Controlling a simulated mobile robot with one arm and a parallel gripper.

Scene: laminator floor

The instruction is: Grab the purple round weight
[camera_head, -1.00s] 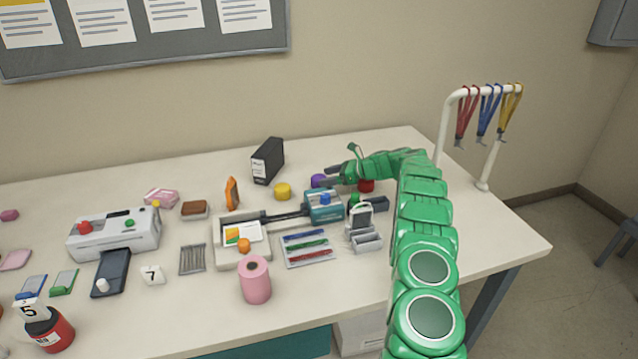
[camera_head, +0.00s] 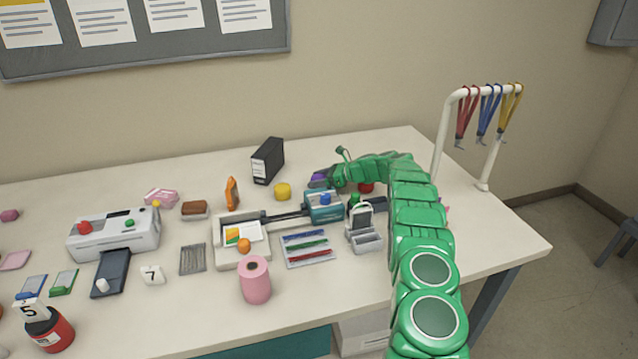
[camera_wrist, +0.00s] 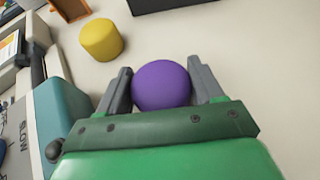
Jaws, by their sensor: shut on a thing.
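The purple round weight (camera_wrist: 161,86) sits between the two grey fingers of my gripper (camera_wrist: 160,88) in the wrist view. The fingers are shut on it, one on each side.
A yellow round weight (camera_head: 283,191) stands to the left, also in the wrist view (camera_wrist: 101,40). A teal-ended machine (camera_head: 324,208) is just in front. A red round weight (camera_head: 366,187) is beside my arm. A black binder box (camera_head: 267,160) stands behind.

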